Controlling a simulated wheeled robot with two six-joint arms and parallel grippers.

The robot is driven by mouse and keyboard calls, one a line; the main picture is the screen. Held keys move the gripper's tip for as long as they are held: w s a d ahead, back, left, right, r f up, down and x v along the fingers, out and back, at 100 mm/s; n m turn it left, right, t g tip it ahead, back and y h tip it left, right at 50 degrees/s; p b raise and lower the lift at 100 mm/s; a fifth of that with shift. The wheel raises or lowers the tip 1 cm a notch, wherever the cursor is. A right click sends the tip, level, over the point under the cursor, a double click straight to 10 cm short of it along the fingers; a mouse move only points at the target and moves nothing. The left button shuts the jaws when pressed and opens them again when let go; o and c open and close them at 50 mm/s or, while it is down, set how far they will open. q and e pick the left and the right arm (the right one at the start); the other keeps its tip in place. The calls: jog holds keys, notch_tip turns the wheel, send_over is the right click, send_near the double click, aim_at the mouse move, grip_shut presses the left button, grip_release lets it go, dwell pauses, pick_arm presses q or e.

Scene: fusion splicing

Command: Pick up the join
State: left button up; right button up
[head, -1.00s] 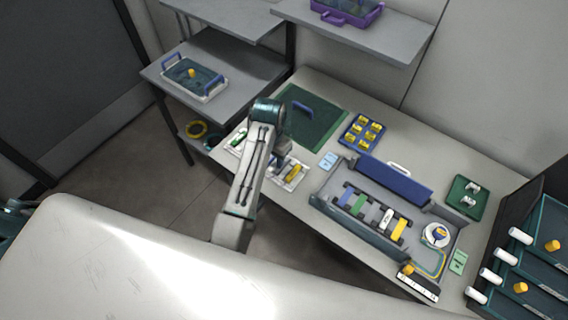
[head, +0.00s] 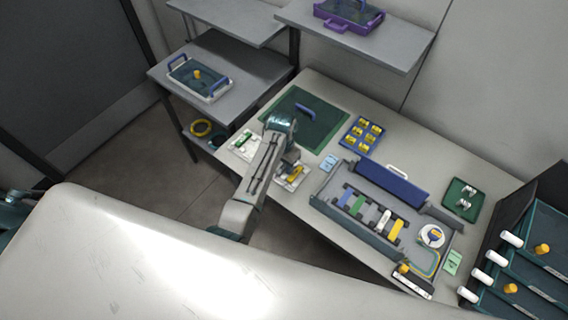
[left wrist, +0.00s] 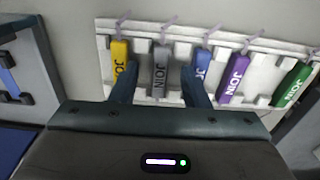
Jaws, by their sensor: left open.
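Several joins marked JOIN sit in a row in a white rack (left wrist: 140,92) in the left wrist view: yellow (left wrist: 120,62), grey (left wrist: 161,72), blue (left wrist: 203,65), purple (left wrist: 234,78) and green (left wrist: 293,86). My left gripper (left wrist: 158,72) is open, its fingers on either side of the grey join. The left fingertip overlaps the yellow join's lower end, and the right one overlaps the blue join. Contact cannot be told. In the head view, my left arm covers the rack's middle; the yellow join (head: 293,173) and green join (head: 244,139) show. My right gripper is not in view.
A dark green mat (head: 325,128) lies behind the rack. To its right are a blue tray of yellow pieces (head: 345,137), a grey tray (head: 330,207) with coloured blocks, and a green tray (head: 451,203). A drawer unit (head: 552,215) stands far right.

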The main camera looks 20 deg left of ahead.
pick_arm(q)
jog(key=shift+f, duration=0.8)
grip_shut()
jog(key=shift+w+r, duration=0.1)
jog(key=shift+r, duration=0.05)
